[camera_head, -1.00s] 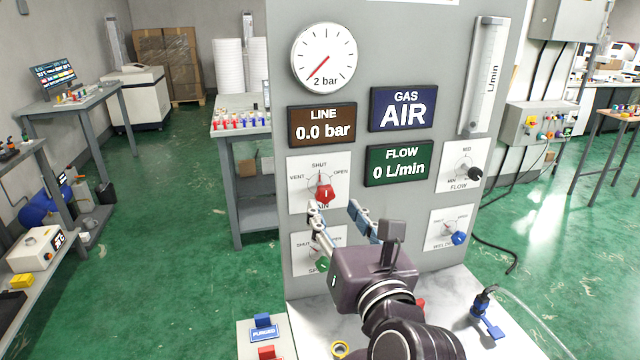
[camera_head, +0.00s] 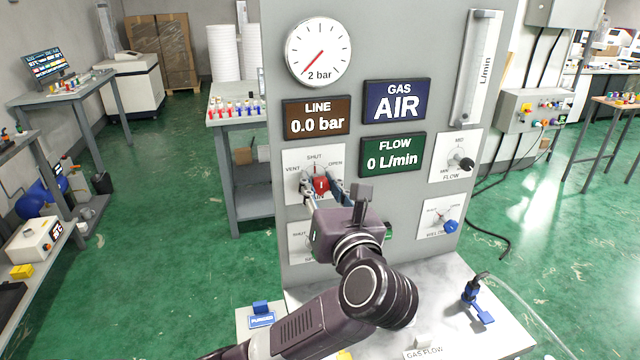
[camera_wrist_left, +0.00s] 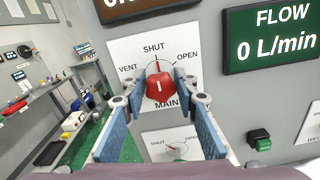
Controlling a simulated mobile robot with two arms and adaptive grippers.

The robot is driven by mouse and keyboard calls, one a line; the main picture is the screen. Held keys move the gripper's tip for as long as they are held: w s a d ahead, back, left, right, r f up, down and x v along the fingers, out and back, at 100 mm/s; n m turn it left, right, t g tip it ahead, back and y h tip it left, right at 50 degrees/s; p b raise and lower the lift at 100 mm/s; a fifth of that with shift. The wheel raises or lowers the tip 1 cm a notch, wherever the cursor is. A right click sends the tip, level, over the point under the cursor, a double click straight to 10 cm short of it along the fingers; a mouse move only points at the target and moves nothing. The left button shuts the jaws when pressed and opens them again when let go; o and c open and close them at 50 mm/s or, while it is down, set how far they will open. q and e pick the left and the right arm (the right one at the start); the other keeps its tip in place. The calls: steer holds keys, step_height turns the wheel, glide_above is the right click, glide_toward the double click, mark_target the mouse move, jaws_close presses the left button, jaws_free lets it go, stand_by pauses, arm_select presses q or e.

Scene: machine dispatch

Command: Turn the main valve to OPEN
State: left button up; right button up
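The main valve is a red knob (camera_head: 320,185) on a white plate (camera_head: 294,163) marked VENT, SHUT, OPEN and MAIN. The knob also shows in the left wrist view (camera_wrist_left: 159,87), with its pointer upward at SHUT. My left gripper (camera_head: 322,190) is in front of the plate, fingers spread on either side of the knob. In the left wrist view its blue-padded fingers (camera_wrist_left: 158,88) flank the knob, and I see no clear grip on it. My right gripper is not in view.
Above are the pressure gauge (camera_head: 318,52) and the LINE display (camera_head: 317,117), reading 0.0 bar. The FLOW display (camera_head: 393,154) reads 0 L/min. A black flow knob (camera_head: 462,163) and a blue knob (camera_head: 451,227) are to the right. Another valve plate (camera_wrist_left: 182,146) lies below.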

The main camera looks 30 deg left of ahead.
arm_select(q)
jaws_close()
steer(key=m+p, duration=0.2)
steer(key=shift+r+m+p, duration=0.1)
steer(key=shift+m+p, duration=0.25)
steer(key=shift+m, duration=0.05)
steer(key=m+p, duration=0.7)
steer(key=shift+d+p, duration=0.1)
steer(key=shift+p, duration=0.3)
steer(key=shift+m+p, duration=1.2)
steer(key=shift+p, duration=0.2)
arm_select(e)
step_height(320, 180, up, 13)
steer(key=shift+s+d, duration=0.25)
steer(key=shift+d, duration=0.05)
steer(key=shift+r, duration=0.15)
arm_select(q)
steer(key=shift+f, duration=0.2)
steer(key=o, duration=0.5)
jaws_free()
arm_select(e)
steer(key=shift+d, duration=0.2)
